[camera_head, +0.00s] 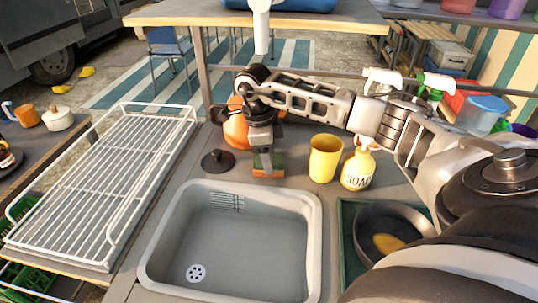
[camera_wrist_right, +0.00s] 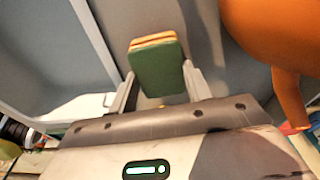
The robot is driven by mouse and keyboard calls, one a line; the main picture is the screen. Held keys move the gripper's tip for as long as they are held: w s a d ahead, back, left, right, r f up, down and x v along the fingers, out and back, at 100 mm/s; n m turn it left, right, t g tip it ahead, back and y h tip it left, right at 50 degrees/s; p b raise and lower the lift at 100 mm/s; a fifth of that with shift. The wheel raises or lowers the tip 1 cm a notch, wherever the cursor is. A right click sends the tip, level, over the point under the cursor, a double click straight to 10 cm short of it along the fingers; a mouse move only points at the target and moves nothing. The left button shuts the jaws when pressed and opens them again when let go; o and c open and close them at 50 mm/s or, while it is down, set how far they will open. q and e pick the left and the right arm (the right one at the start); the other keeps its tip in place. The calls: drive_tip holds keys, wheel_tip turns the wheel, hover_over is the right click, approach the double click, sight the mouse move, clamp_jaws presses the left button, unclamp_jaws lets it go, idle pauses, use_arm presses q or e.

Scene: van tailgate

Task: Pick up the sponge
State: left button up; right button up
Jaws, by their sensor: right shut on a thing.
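The sponge (camera_head: 268,173), green on one side and orange on the other, is just behind the back rim of the sink. My right gripper (camera_head: 265,164) reaches down over it and is shut on it. In the right wrist view the sponge (camera_wrist_right: 157,68) sits between the two fingers, its green face towards the camera. I cannot tell whether the sponge still touches the counter. My left gripper is not in view.
The empty grey sink (camera_head: 235,240) lies in front. A dark lid (camera_head: 217,161) is left of the sponge; an orange vessel (camera_head: 237,128) stands behind. A yellow cup (camera_head: 325,158) and soap bottle (camera_head: 358,170) stand right. A wire rack (camera_head: 110,185) is at left, a pan (camera_head: 370,222) at right.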

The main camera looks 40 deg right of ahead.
drive_tip(key=shift+r, duration=0.1)
drive_tip(key=shift+s+a+r+b, duration=0.15)
drive_tip(key=shift+r+b, duration=0.15)
drive_tip(key=shift+r, duration=0.2)
wheel_tip(320, 180, up, 6)
drive_tip(key=shift+f+b, duration=0.1)
drive_tip(key=shift+b, duration=0.25)
drive_tip(key=s+a+b, duration=0.1)
drive_tip(key=s+a, duration=1.1)
drive_tip(key=a, duration=0.3)
drive_tip(key=w+a+f+n+t, duration=0.1)
drive_tip(key=w+a+f+n, duration=0.1)
drive_tip(key=n, duration=1.1)
drive_tip(key=w+a+f+n+t+y, duration=0.1)
drive_tip(key=w+a+f+n+t, duration=0.1)
drive_tip(key=n, duration=1.2)
drive_tip(key=shift+w+a, duration=0.15)
drive_tip(key=shift+w, duration=0.75)
